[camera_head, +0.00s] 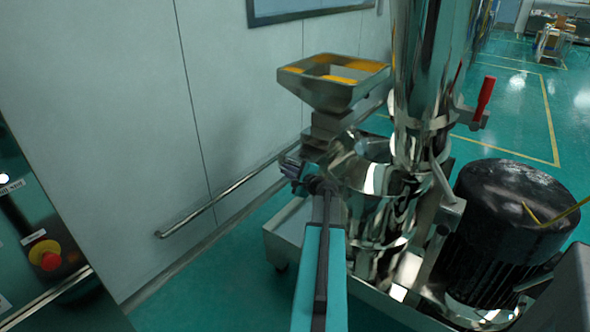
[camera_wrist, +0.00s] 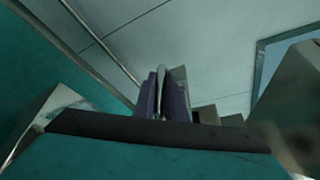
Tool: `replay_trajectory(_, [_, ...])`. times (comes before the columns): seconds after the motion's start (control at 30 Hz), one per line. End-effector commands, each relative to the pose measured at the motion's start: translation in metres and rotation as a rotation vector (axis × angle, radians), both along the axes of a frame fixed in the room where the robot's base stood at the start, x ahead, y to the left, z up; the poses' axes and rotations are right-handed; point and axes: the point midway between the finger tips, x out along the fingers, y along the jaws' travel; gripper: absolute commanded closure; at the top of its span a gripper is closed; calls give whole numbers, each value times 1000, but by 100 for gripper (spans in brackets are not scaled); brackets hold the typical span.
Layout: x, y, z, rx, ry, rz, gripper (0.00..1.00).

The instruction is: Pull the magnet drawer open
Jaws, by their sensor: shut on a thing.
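The steel hopper (camera_head: 330,92) stands beside the polished machine column in the head view. Under it is a small stacked metal housing (camera_head: 327,128), where the magnet drawer sits; its front is largely hidden by my gripper. My gripper (camera_head: 293,165) is at the left side of this housing, at the end of my teal arm. In the wrist view my two dark fingers (camera_wrist: 162,92) are close together, with a thin pale metal piece, the drawer handle (camera_wrist: 161,78), between them. I cannot tell how far the drawer is out.
A wall with a metal rail (camera_head: 215,205) runs along the left. A black motor (camera_head: 515,230) and a red-handled lever (camera_head: 484,100) are at the right of the machine. A panel with a red emergency button (camera_head: 48,258) is at the far left. Green floor lies between the wall and machine.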

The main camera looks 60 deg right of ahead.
Motion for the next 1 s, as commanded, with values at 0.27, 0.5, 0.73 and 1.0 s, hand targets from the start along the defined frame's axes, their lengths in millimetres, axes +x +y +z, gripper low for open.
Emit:
replay_trajectory(0.27, [-1,31,-2,2,1,2,100])
replay_trajectory(0.5, [-1,38,-1,2,1,1,100])
replay_trajectory(0.73, [-1,38,-1,2,2,0,100])
replay_trajectory(1.0, [0,38,-1,0,1,0,81])
